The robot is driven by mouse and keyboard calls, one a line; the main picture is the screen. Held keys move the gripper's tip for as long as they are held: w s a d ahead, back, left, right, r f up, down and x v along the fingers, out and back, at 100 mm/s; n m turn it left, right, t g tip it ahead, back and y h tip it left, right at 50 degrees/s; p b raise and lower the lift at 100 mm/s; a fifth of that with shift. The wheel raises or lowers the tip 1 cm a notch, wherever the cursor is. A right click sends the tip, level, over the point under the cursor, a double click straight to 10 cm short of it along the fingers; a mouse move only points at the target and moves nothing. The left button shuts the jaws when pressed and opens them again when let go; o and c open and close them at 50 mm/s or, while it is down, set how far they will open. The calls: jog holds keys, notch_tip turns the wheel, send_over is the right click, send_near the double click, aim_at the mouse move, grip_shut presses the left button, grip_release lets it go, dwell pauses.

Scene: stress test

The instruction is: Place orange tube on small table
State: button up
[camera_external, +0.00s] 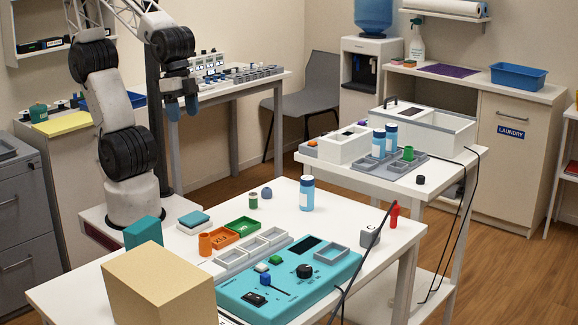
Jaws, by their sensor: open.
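A short orange tube (205,244) stands upright on the white front table (290,205), at the left end of a row of grey trays. An orange tray (225,238) is just right of it. My gripper (182,107) has blue fingertips and is open and empty, high at the upper left, well away from the tube. Another white table (468,160) stands behind and to the right. I cannot tell which table the task calls the small table.
A teal device (290,283) with knobs fills the front table's right part. A cardboard-coloured box (158,285) and a teal block (143,232) stand near the tube. A blue-capped bottle (307,194) stands behind. Black cables hang at the right.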

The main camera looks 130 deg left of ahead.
jog(key=w+d+f+n+g, duration=0.1)
jog(key=w+d+f+n, duration=0.3)
jog(key=w+f+n, duration=0.5)
jog(key=n+g, duration=0.1)
jog(key=n, duration=0.6)
send_over(205, 243)
jog(key=s+a, duration=0.1)
notch_tip(205, 243, down, 12)
jog(key=shift+f, duration=0.2)
jog(key=shift+f, duration=1.3)
jog(key=shift+f, duration=0.1)
jog(key=shift+s+f, duration=0.1)
jog(key=shift+f, duration=2.35)
jog(key=c, duration=1.1)
